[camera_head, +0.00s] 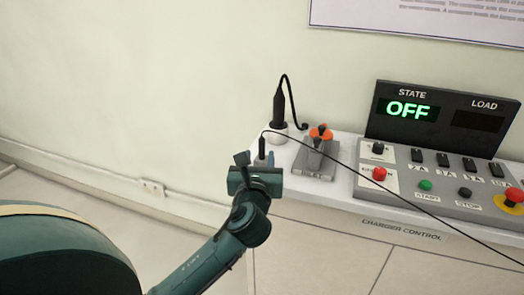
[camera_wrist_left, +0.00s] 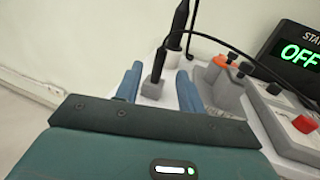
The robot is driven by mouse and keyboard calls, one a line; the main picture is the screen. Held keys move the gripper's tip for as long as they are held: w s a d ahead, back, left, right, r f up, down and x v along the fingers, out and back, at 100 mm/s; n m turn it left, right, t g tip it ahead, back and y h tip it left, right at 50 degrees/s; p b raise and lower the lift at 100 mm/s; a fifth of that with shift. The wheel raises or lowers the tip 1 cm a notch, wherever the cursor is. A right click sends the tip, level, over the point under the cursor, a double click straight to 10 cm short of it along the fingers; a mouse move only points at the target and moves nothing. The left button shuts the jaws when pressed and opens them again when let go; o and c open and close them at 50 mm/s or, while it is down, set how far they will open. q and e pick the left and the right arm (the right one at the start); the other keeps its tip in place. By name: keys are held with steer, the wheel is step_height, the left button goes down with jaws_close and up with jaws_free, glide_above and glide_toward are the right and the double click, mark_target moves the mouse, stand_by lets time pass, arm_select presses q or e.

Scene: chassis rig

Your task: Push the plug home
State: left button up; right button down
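A slim black plug (camera_wrist_left: 158,66) stands upright on a small grey block (camera_wrist_left: 151,90) in the left wrist view. In the head view the plug (camera_head: 262,148) shows at the left end of the white shelf, with a thin black cable running right from its top. My left gripper (camera_head: 256,160) is open around it. In the left wrist view the two blue fingers of the left gripper (camera_wrist_left: 158,71) stand on either side of the plug and block, with gaps visible. The block's lower part is hidden by the gripper body. My right gripper is not in view.
Behind the plug, a taller black handle (camera_head: 279,106) with a looped cord stands on a white base. An orange-topped grey fixture (camera_head: 318,150) sits close on the right. The charger control panel (camera_head: 440,185) reads OFF. The plug's cable crosses in front of it.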

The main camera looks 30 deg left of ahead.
mark_target(262, 142)
arm_select(q)
steer(key=shift+x, duration=0.95)
steer(key=shift+r+x, duration=0.2)
steer(key=shift+x, duration=1.2)
steer(key=shift+r+x, duration=0.15)
steer(key=shift+x, duration=1.25)
steer(key=shift+d, duration=0.1)
steer(key=shift+c, duration=0.2)
jaws_close()
